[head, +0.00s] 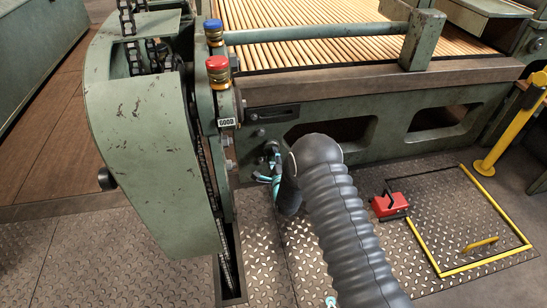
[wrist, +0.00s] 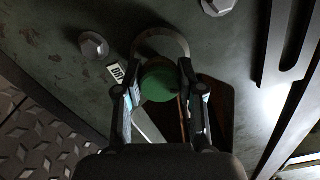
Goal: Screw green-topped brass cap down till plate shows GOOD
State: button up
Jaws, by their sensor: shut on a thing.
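The green-topped cap (wrist: 158,83) is between my two fingers in the wrist view, with only its round green top clear; its brass side is hidden. My gripper (wrist: 157,92) is shut on it, a finger on each side. In the head view my gripper (head: 270,166) is low against the green machine frame, and the green cap cannot be made out there. A small white plate (wrist: 116,73) left of the cap is partly hidden, its word not fully readable. In the head view a plate (head: 227,122) below the red-topped cap reads GOOD.
A blue-topped brass cap (head: 213,30) and a red-topped brass cap (head: 218,68) stand on the machine's end above my gripper. A grey curved collar (wrist: 163,43) and bolt heads (wrist: 93,45) are near the green cap. A red pedal box (head: 389,205) is on the floor at right.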

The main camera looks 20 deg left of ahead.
jog(key=shift+w+d, duration=0.1)
jog(key=shift+d, duration=0.05)
jog(key=o, duration=1.2)
jog(key=shift+c, duration=0.2)
jog(key=v, duration=1.2)
jog(key=shift+f, duration=0.1)
